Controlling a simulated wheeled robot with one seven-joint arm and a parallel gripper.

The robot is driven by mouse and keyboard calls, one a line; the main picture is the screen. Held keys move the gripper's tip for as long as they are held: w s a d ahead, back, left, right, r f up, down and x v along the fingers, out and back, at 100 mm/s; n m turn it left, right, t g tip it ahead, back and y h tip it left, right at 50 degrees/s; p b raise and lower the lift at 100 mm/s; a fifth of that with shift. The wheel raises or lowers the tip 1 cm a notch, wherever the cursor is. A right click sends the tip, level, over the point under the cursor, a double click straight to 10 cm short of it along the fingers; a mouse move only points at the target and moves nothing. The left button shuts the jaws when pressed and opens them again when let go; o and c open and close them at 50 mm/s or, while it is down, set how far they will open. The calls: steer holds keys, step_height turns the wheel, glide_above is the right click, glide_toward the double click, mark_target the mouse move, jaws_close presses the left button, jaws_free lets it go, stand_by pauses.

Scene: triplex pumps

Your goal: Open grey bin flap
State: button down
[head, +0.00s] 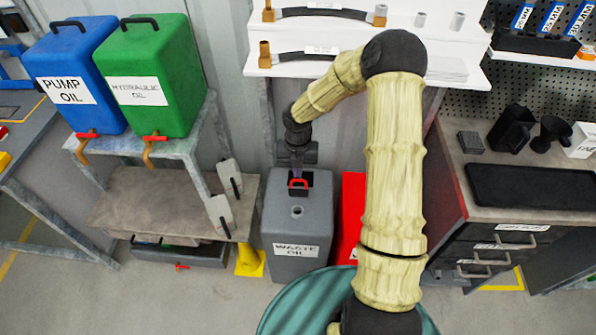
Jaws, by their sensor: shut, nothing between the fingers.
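The grey bin (297,228), labelled "WASTE OIL", stands on the floor at the middle of the head view. Its top shows a small round hole near the front. I cannot tell whether the flap is open or closed.
A red bin (350,215) stands right of the grey bin, partly hidden by my arm. A stand with blue (75,65) and green (155,70) oil tanks is left. A workbench (515,212) is right. A white shelf (450,65) is above.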

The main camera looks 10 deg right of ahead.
steer(key=w+f, duration=0.1)
steer(key=f, duration=0.2)
steer(key=w+f, duration=0.1)
steer(key=f, duration=0.2)
steer(key=w+d+f, duration=0.1)
steer(key=f, duration=0.2)
steer(key=shift+f+p, duration=0.2)
steer(key=shift+p, duration=0.1)
steer(key=shift+w+f, duration=0.1)
steer(key=shift+w, duration=0.25)
